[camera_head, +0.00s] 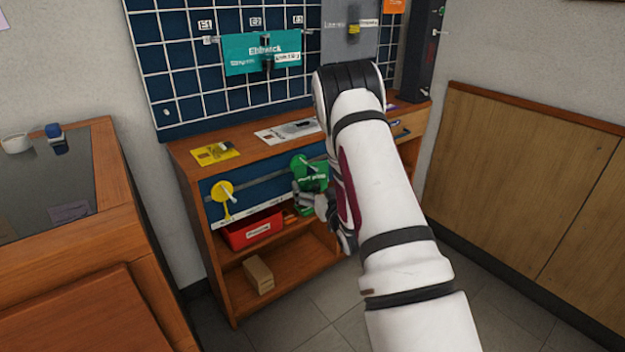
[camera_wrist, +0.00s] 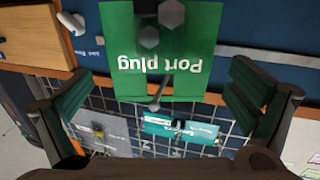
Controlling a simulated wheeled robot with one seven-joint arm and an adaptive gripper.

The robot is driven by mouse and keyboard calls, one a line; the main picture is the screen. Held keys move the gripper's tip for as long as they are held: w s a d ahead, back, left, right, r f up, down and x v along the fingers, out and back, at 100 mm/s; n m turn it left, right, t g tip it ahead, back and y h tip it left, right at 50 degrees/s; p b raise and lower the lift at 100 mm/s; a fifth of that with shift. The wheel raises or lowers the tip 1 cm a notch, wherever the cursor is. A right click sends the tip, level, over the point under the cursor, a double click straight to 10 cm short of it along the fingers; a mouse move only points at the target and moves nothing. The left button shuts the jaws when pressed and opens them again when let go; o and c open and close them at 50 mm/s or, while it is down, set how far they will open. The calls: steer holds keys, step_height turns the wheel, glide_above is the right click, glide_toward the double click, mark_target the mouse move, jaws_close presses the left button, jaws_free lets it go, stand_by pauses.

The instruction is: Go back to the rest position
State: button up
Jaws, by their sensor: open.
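My gripper (camera_head: 309,200) is in front of the bench's blue front strip, partly hidden behind my white arm in the head view. In the wrist view my gripper (camera_wrist: 158,92) has its two dark green-padded fingers spread wide, with nothing held between them. A green "Port plug" plate (camera_wrist: 125,68) with grey hex-headed parts (camera_wrist: 171,13) shows beyond and between the fingers, upside down. The plate also shows in the head view (camera_head: 316,172), beside a round green part (camera_head: 300,165). I cannot tell whether the gripper touches anything.
A wooden bench (camera_head: 185,152) has a red bin (camera_head: 252,232) and a cardboard block (camera_head: 258,273) on its shelves. A yellow handle (camera_head: 222,191) sticks out at its front. A gridded blue panel (camera_head: 180,85) rises behind. A wooden desk (camera_head: 115,200) stands left. Open floor (camera_head: 300,322) lies in front.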

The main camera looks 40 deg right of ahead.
steer(key=v, duration=0.8)
steer(key=w+a+r+g, duration=0.3)
steer(key=a+r+g, duration=0.1)
steer(key=r, duration=0.3)
steer(key=s+a+r+g+y, duration=0.1)
steer(key=s+a+r+g, duration=0.45)
steer(key=s+a, duration=0.25)
steer(key=s+a+r+n+g+y, duration=0.1)
steer(key=s+a+r+g, duration=0.2)
steer(key=s, duration=0.8)
steer(key=s+a+r+n+g+y, duration=0.15)
steer(key=s+a, duration=0.45)
steer(key=s, duration=0.6)
steer(key=s+a+r+g+y, duration=0.1)
steer(key=s+a+r+g, duration=0.2)
steer(key=s, duration=0.8)
step_height(320, 180, up, 30)
steer(key=t+p, duration=0.3)
steer(key=p, duration=2.6)
steer(key=shift+a+t, duration=0.3)
